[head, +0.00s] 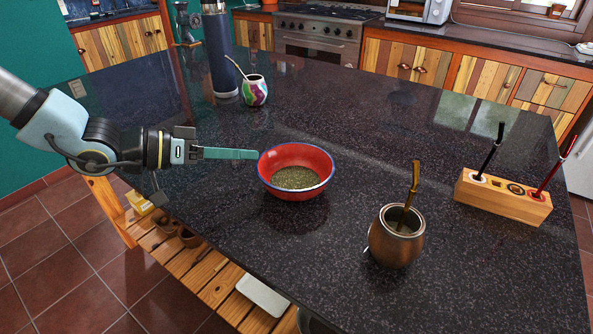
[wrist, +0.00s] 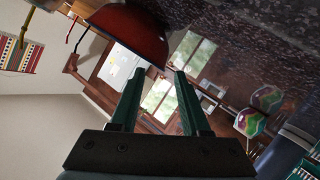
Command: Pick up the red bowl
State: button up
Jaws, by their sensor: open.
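The red bowl (head: 318,178) with a blue rim stands upright on the dark speckled counter, with greenish dried herb inside. My gripper (head: 257,154) reaches in from the left, level, with its green fingertips just left of the bowl's rim. In the head view the fingers overlap, so their gap is hidden. In the wrist view my gripper (wrist: 159,72) is open with nothing between its fingers. The bowl (wrist: 128,32) shows there just beyond the fingertips, off toward the left finger. Whether a fingertip touches it, I cannot tell.
A copper-brown gourd cup (head: 396,240) with a metal straw stands right of the bowl. A wooden holder (head: 503,197) is farther right. A blue flask (head: 221,55) and a colourful cup (head: 255,90) stand behind. The counter (head: 350,125) behind the bowl is clear.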

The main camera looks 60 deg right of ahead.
aim_at(267, 157)
jog(key=x, duration=0.8)
jog(key=shift+s+d+f, duration=0.15)
jog(key=shift+s+d, duration=0.05)
jog(key=shift+d, duration=0.1)
jog(key=shift+c, duration=0.3)
grip_shut()
dwell(0.9)
